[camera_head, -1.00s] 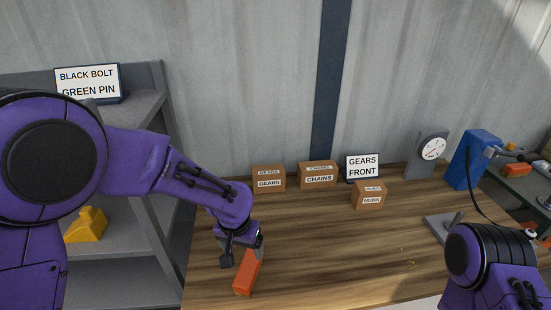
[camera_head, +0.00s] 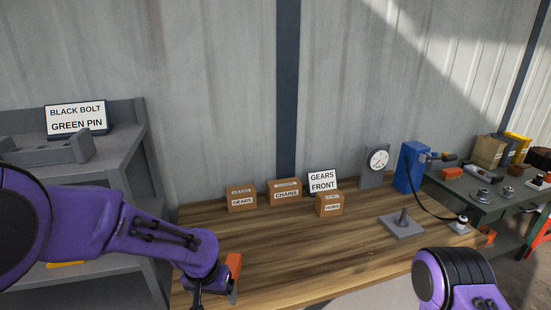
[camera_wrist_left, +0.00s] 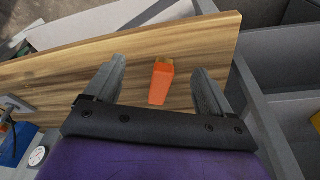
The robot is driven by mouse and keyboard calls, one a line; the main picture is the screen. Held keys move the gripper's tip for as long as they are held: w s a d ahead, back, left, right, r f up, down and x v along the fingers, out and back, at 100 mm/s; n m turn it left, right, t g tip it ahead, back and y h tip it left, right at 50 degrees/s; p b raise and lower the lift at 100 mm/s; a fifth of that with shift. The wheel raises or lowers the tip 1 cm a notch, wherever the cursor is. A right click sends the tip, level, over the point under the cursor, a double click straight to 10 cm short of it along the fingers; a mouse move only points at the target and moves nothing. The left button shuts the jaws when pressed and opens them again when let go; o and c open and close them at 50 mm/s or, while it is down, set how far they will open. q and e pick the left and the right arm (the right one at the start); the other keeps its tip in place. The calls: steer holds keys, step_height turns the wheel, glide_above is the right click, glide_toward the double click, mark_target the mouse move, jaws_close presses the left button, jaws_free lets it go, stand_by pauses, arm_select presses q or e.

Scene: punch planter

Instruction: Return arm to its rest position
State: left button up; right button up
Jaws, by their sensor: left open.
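My left gripper (camera_head: 215,294) is low in the head view, at the left front edge of the wooden bench (camera_head: 290,245). It is partly cut off by the frame's lower edge. In the left wrist view, its two grey fingers stand wide apart (camera_wrist_left: 159,68) with nothing gripped. An orange block (camera_head: 235,268) lies on the bench just beyond the gripper, partly hidden by it. The block also shows in the left wrist view (camera_wrist_left: 160,84), between the fingers in the picture and apart from them. My right arm shows only as a purple link at lower right; its gripper is out of frame.
Grey shelves (camera_head: 140,170) stand left of the bench, close to my left arm. Small boxes marked gears (camera_head: 241,199), chains (camera_head: 285,191) and hubs (camera_head: 329,205) line the back. A grey base with a post (camera_head: 402,224) stands at right. The bench middle is clear.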

arm_select(q)
steer(key=w+a+f+n+t+h, duration=0.1)
steer(key=w+a+f+n+t, duration=0.15)
steer(key=f+n+t, duration=0.2)
steer(key=s+a+f+n+y, duration=0.2)
steer(key=s+a+f, duration=0.4)
steer(key=s+f, duration=0.15)
steer(key=s+a+f+g+y, duration=0.1)
steer(key=s+a+f, duration=0.1)
steer(key=s, duration=0.5)
steer(key=s+a+f+n+g+y, duration=0.1)
steer(key=s+a+f, duration=0.1)
steer(key=s+f, duration=0.3)
steer(key=s+a+f+g, duration=0.1)
steer(key=s+a+f, duration=0.2)
steer(key=s, duration=0.7)
steer(key=shift+f+n+g+y, duration=0.35)
steer(key=shift+f+y, duration=0.05)
